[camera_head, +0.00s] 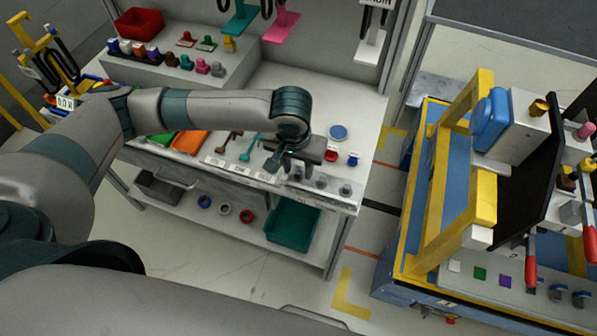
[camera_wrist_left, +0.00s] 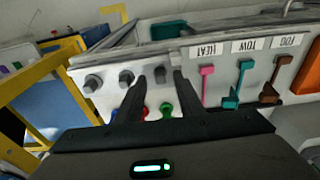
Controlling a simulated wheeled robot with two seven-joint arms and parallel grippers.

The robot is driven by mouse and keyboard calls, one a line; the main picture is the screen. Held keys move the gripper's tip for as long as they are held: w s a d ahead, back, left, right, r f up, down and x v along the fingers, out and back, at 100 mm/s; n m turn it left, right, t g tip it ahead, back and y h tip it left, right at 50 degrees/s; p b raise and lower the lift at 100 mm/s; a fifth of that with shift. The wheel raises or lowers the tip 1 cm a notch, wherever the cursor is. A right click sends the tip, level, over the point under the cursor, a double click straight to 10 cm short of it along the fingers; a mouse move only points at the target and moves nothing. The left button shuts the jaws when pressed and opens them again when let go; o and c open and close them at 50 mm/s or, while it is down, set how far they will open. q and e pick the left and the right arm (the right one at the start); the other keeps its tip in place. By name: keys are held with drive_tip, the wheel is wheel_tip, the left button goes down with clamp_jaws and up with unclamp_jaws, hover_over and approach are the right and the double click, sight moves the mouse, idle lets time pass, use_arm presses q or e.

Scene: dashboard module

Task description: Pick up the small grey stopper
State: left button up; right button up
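Several grey stoppers stand in a row on the white front strip of the bench. In the left wrist view I see one grey stopper at the left (camera_wrist_left: 92,83), another beside it (camera_wrist_left: 126,77), and a smaller-looking grey stopper (camera_wrist_left: 160,74) between my fingertips. In the head view, grey stoppers (camera_head: 345,189) show right of my gripper. My left gripper (camera_head: 288,166) is over the strip, fingers pointing down. In the wrist view (camera_wrist_left: 159,78) its fingers are apart, one on each side of the smaller stopper, with no clear contact. My right gripper is not in view.
Red (camera_head: 331,156) and blue (camera_head: 352,160) pieces stand just behind the row. Labelled slots with a pink hook (camera_wrist_left: 206,84) and a teal hook (camera_wrist_left: 240,82) lie beside it. A teal bin (camera_head: 292,223) is on the lower shelf. A yellow-framed station (camera_head: 437,190) stands to the right.

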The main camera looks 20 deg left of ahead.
use_arm(q)
drive_tip(key=shift+w+f, duration=0.1)
drive_tip(key=shift+f, duration=0.7)
drive_tip(key=shift+c, duration=0.3)
clamp_jaws()
